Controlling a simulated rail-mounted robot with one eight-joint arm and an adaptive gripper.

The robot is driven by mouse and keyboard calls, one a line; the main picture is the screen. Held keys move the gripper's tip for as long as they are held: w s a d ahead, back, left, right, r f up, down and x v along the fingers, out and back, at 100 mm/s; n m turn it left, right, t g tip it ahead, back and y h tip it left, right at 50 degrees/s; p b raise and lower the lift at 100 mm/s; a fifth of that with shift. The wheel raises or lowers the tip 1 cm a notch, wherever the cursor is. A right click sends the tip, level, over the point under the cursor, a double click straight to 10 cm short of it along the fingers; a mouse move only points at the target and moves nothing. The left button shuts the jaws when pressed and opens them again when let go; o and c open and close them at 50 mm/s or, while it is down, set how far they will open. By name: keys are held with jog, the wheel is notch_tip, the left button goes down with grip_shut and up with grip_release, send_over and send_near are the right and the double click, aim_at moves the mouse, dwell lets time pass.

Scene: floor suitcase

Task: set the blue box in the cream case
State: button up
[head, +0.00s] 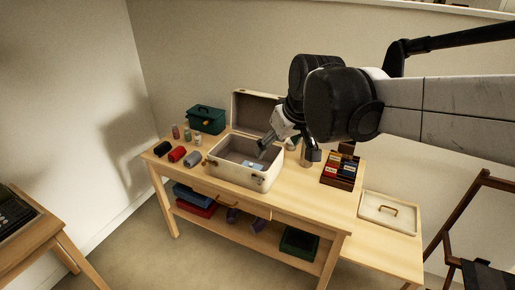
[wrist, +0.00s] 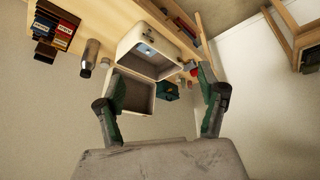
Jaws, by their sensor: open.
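The cream case (head: 232,175) stands open on the wooden table, its lid (head: 255,112) tilted up at the back. It also shows in the wrist view (wrist: 143,21). A small pale blue box (head: 254,165) lies inside on the case floor, towards the right front; it also shows in the wrist view (wrist: 146,49). My gripper (head: 262,151) hangs above the case, near the box. In the wrist view my gripper (wrist: 160,72) has its fingers wide apart with nothing between them. Its fingertips are small and partly hidden in the head view.
A green toolbox (head: 206,119), rolled cloths (head: 178,154) and small jars stand left of the case. A tray of small boxes (head: 340,170) stands to the right, beside a metal bottle (wrist: 90,54).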

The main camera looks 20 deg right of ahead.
jog(key=s+f+m+t, duration=0.1)
jog(key=s+f, duration=0.3)
jog(key=s, duration=1.1)
jog(key=shift+s+f+m+h, duration=0.25)
jog(key=shift+m+h, duration=0.15)
jog(key=shift+m, duration=0.5)
jog(key=shift+a, duration=0.1)
jog(key=shift+f+b, duration=0.95)
jog(key=shift+b, duration=0.05)
